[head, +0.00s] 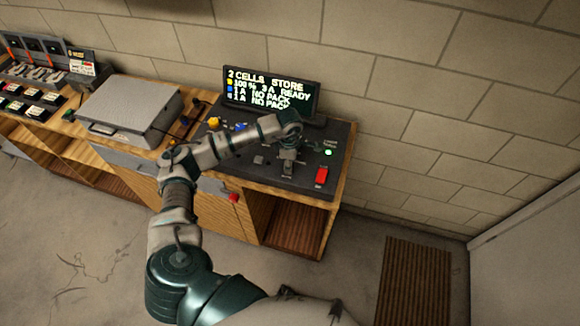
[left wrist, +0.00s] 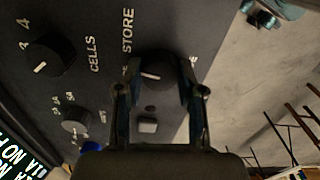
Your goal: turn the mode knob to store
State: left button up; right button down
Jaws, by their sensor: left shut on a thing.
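The mode knob (left wrist: 154,70) is a dark round knob with a pale pointer mark, beside the printed word STORE in the left wrist view. My left gripper (left wrist: 157,88) is shut on this knob, one finger on each side. In the head view my left gripper (head: 288,160) reaches down onto the dark charger panel (head: 262,172), and the knob is hidden there. The screen (head: 270,92) reads "2 CELLS STORE" on its top line and "100% 3 A READY" below. My right gripper is not identifiable in either view.
The cells knob (left wrist: 50,55) and a smaller grey knob (left wrist: 75,121) are beside the gripper. A red switch (head: 321,176) and a lit green lamp (head: 328,152) are at the panel's right. A silver case (head: 128,108) lies left on the bench. The floor in front is open.

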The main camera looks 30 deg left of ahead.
pick_arm(q)
jog(key=shift+w+a+m+b, duration=0.1)
jog(key=shift+m+b, duration=0.7)
jog(key=shift+m, duration=0.4)
jog(key=shift+r, duration=0.1)
jog(key=o, duration=1.1)
jog(key=shift+o, duration=0.2)
jog(key=shift+a, duration=0.1)
notch_tip(320, 180, up, 12)
